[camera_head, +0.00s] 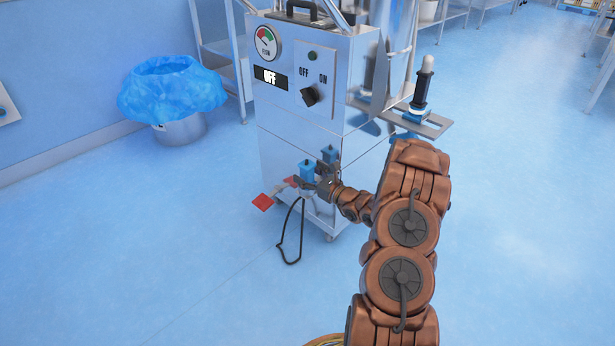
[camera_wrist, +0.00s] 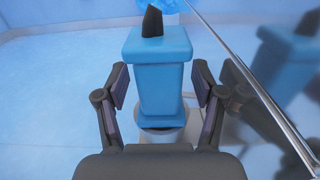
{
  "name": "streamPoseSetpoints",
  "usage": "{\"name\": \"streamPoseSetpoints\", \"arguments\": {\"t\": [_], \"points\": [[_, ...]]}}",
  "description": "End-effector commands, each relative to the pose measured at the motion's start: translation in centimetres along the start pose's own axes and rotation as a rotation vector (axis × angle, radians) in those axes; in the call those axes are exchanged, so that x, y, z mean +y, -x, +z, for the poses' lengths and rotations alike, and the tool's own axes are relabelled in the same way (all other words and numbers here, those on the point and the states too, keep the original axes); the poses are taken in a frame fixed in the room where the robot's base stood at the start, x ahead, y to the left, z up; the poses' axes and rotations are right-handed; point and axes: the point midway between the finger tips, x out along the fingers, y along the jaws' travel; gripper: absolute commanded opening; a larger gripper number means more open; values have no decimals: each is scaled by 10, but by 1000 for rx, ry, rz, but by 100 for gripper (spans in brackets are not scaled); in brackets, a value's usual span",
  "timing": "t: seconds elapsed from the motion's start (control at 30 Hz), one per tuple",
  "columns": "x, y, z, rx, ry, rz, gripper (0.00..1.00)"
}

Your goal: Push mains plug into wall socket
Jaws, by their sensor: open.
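The blue mains plug (camera_head: 306,171) stands upright on a holder low on the front of the steel machine. In the wrist view the plug (camera_wrist: 161,75) is large and central, above a pale round base (camera_wrist: 160,134), with a dark piece at its top. My gripper (camera_head: 317,184) is at the plug. Its two dark fingers stand open on either side of the plug, with visible gaps. A plate on the wall at the far left edge (camera_head: 5,112), with a dark spot, may be the wall socket; it is cut off by the frame.
The steel machine (camera_head: 285,125) has a dial, a knob and an OFF display; its shiny side mirrors the plug. A black cable (camera_head: 281,243) hangs in a loop below. A blue-lined bin (camera_head: 177,125) stands by the wall. Floor at the left front is clear.

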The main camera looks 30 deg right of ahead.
Motion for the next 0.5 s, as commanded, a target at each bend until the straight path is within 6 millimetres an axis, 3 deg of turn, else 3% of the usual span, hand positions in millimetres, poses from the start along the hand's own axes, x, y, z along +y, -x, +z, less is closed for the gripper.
{"name": "streamPoseSetpoints", "arguments": {"t": [0.23,0.5], "points": [[0,0,0,0,0,0,69],[0,0,0,0,1,1,41]]}}
